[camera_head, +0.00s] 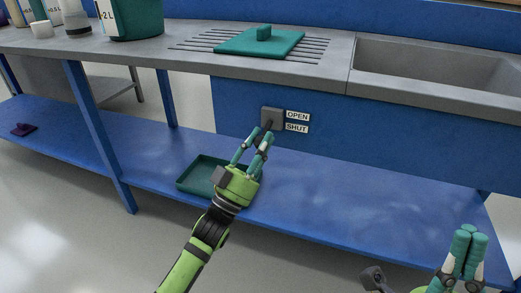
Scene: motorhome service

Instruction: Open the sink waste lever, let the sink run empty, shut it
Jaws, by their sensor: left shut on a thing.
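The sink waste lever's grey box (273,116) is on the blue panel below the counter. White labels OPEN (298,116) and SHUT (297,128) are to its right, OPEN above SHUT. My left gripper (259,138) is at the box's lower front, its teal fingers shut on the dark lever. The fingers hide most of the lever, so I cannot tell its exact angle. The sink (440,68) is a grey basin at the upper right; I cannot make out water in it. My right gripper (469,232) is at the lower right, fingers together and empty, away from the lever.
A green tray (191,183) lies on the blue lower shelf behind my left gripper. A green jug (135,18), bottles and a white cup (42,29) stand at upper left. The shelf's right part is clear.

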